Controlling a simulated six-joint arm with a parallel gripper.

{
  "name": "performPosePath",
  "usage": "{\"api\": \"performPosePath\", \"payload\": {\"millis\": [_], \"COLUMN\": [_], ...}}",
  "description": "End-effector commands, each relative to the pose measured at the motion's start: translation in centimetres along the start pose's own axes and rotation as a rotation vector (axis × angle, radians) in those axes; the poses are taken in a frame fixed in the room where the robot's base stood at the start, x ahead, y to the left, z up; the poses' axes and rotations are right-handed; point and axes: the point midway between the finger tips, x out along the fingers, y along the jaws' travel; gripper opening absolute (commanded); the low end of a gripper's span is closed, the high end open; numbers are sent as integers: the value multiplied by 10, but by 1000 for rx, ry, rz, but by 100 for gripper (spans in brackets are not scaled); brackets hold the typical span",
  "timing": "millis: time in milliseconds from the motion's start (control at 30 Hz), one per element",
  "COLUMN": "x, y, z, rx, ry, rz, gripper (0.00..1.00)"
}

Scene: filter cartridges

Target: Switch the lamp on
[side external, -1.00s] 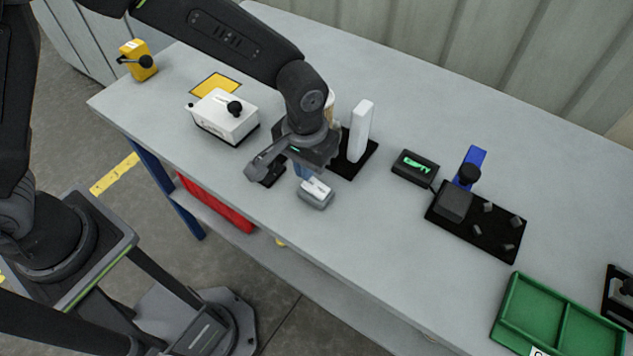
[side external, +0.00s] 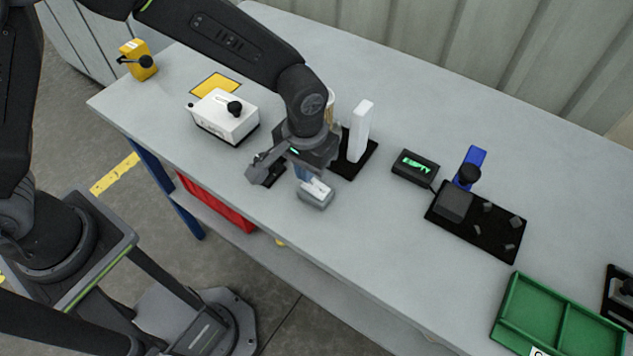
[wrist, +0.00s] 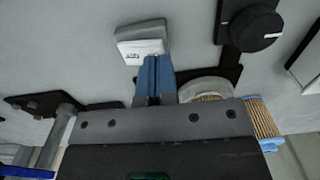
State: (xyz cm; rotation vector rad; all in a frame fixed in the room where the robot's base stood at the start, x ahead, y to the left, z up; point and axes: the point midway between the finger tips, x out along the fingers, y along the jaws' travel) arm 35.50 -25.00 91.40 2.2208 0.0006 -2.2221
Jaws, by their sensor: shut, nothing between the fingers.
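A small grey box with a white labelled top (side external: 314,195) sits near the front edge of the bench; its label is too small to read surely. It also shows in the wrist view (wrist: 142,44). My gripper (side external: 304,174) points down right beside this box. In the wrist view, its blue fingers (wrist: 154,62) are together and empty, with their tips at the box's near edge. I cannot tell whether they touch it. A white upright block (side external: 361,130) stands on a black base behind my gripper; I cannot tell whether it is the lamp.
A white box with a black knob (side external: 225,116) stands left. A pleated cartridge (wrist: 262,118) is close beside my gripper. To the right are a display reading "EMPTY" (side external: 415,166), a black plate with a blue upright (side external: 485,235) and a green tray (side external: 556,312). The bench front right of the box is clear.

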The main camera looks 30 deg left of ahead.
Motion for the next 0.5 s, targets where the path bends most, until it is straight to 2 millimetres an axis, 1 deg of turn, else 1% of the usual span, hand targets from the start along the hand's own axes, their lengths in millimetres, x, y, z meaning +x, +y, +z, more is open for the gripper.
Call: {"api": "performPosePath", "payload": {"millis": [500], "x": [10], "y": [0], "z": [0], "rx": [0], "ry": [0], "rz": [0], "gripper": [0]}}
